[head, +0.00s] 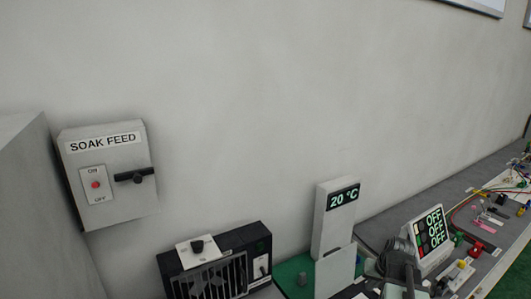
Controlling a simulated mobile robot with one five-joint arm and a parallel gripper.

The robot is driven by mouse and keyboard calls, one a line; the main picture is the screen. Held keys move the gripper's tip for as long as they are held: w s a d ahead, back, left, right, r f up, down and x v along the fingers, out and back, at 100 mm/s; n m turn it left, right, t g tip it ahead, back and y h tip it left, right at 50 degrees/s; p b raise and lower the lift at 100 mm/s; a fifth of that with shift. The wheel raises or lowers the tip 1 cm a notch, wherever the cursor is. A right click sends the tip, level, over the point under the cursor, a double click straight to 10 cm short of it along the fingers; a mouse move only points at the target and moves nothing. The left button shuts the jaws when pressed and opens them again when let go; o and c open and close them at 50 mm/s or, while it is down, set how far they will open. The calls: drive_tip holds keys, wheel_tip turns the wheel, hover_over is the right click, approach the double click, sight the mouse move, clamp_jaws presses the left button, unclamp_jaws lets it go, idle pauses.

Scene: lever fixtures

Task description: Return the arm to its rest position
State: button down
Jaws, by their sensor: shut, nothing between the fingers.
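A grey box labelled SOAK FEED (125,208) is mounted on the wall at the left in the head view. Its black lever (135,177) lies about level. A small plate beside the lever carries a red dot (96,185) between ON and OFF. My gripper cannot be made out in this view. A dark grey rounded form (396,262) stands at the bottom right, and I cannot tell whether it is part of my arm.
A black vented unit (240,285) with a knob stands at the bottom. A pale panel (333,225) reads 20 °C. A sign (433,236) reads OFF on several lines. Tools and wires crowd the bench (488,172) at right. The wall between is bare.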

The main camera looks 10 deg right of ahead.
drive_tip(key=s+a+n+g, duration=0.1)
drive_tip(key=a, duration=0.8)
drive_tip(key=s+a+f+n+g, duration=0.1)
drive_tip(key=a+n, duration=0.1)
drive_tip(key=a, duration=0.8)
drive_tip(key=s+a+n+g, duration=0.1)
drive_tip(key=a, duration=0.8)
drive_tip(key=shift+s+a+f+n+g, duration=0.25)
drive_tip(key=shift+s+f+n+g, duration=0.05)
drive_tip(key=shift+s+f+g, duration=0.1)
